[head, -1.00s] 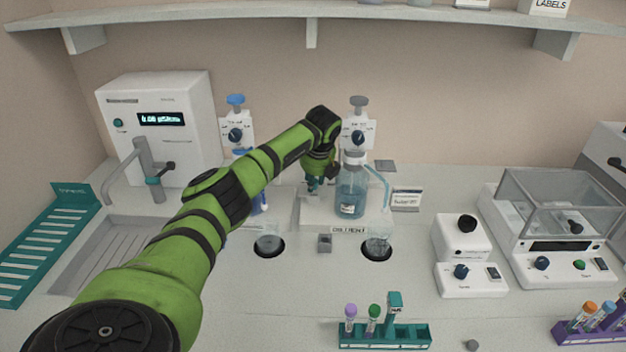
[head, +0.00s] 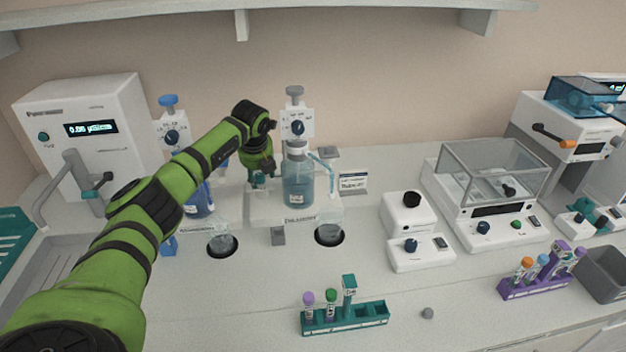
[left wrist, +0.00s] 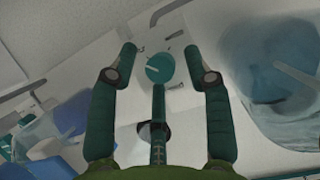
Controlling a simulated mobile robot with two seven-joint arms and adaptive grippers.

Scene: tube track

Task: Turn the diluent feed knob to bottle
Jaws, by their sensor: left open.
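The diluent bottle (head: 298,188), clear with blue liquid, stands on a white base with a label (head: 300,218) that appears to read DILUENT. A dispenser head with a dark dial (head: 297,127) is above it. My left gripper (head: 258,182) points down just left of this bottle, and its fingers are small and partly hidden there. In the left wrist view, my left gripper (left wrist: 160,51) is open. A round teal knob (left wrist: 160,70) with a pale pointer mark shows between its two fingers, apparently untouched. I cannot read any knob setting. My right gripper is not in view.
A second dispenser (head: 171,136) with a blue top stands left, partly behind my arm. A teal tube rack (head: 345,318) stands in front. The counter between is clear.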

